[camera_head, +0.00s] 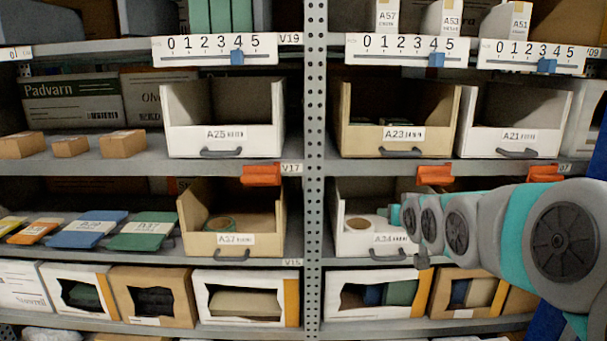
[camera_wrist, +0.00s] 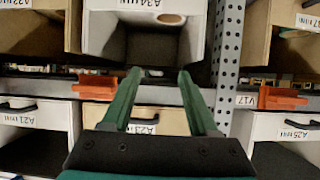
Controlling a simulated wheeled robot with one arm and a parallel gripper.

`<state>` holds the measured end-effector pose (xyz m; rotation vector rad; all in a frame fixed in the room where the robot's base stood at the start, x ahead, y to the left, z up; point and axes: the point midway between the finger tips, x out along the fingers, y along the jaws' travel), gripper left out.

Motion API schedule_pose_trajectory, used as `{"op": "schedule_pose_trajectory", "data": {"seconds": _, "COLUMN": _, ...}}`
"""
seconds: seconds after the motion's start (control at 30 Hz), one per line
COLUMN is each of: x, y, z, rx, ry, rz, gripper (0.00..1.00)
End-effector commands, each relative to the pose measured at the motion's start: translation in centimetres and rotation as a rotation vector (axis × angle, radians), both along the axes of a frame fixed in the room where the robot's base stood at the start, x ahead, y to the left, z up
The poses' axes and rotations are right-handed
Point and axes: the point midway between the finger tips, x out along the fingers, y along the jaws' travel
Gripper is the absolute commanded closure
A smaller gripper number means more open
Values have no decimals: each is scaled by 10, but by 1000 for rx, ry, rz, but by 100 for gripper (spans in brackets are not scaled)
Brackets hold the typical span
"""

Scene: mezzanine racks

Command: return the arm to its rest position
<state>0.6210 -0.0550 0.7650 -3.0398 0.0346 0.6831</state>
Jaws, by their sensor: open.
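My arm (camera_head: 500,225) reaches in from the right in the head view, its far end in front of the white bin A34 (camera_head: 358,240). In the wrist view, where the labels are upside down, my gripper (camera_wrist: 160,76) shows two green fingers spread apart with nothing between them. They point at the shelf edge between bin A34 (camera_wrist: 190,40) and bin A23 (camera_wrist: 112,120). A roll of tape (camera_head: 357,223) lies in bin A34; part of it shows in the wrist view (camera_wrist: 170,18).
A grey perforated upright (camera_head: 315,150) stands left of my arm. Orange clips (camera_head: 434,175) stick out from the shelf edge close to it. Bin A21 (camera_head: 512,140) is above the arm, and open-front boxes (camera_head: 374,294) stand below. Bin A37 (camera_head: 228,238) is left of the upright.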

Motion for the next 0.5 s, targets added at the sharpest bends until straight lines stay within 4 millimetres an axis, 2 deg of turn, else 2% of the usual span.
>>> {"op": "schedule_pose_trajectory", "data": {"seconds": 0.1, "x": -61, "y": 15, "z": -50, "rx": -9, "ry": 233, "rz": 5, "gripper": 40}}
{"op": "schedule_pose_trajectory", "data": {"seconds": 0.17, "x": -95, "y": 21, "z": -75, "rx": -11, "ry": 351, "rz": 9, "gripper": 40}}
{"op": "schedule_pose_trajectory", "data": {"seconds": 0.2, "x": -118, "y": 25, "z": -89, "rx": -14, "ry": 427, "rz": 11, "gripper": 40}}
{"op": "schedule_pose_trajectory", "data": {"seconds": 0.27, "x": -154, "y": 29, "z": -108, "rx": -16, "ry": 539, "rz": 12, "gripper": 40}}
{"op": "schedule_pose_trajectory", "data": {"seconds": 0.4, "x": -244, "y": 39, "z": -146, "rx": -18, "ry": 799, "rz": 18, "gripper": 40}}
{"op": "schedule_pose_trajectory", "data": {"seconds": 0.5, "x": -306, "y": 45, "z": -162, "rx": -16, "ry": 967, "rz": 24, "gripper": 40}}
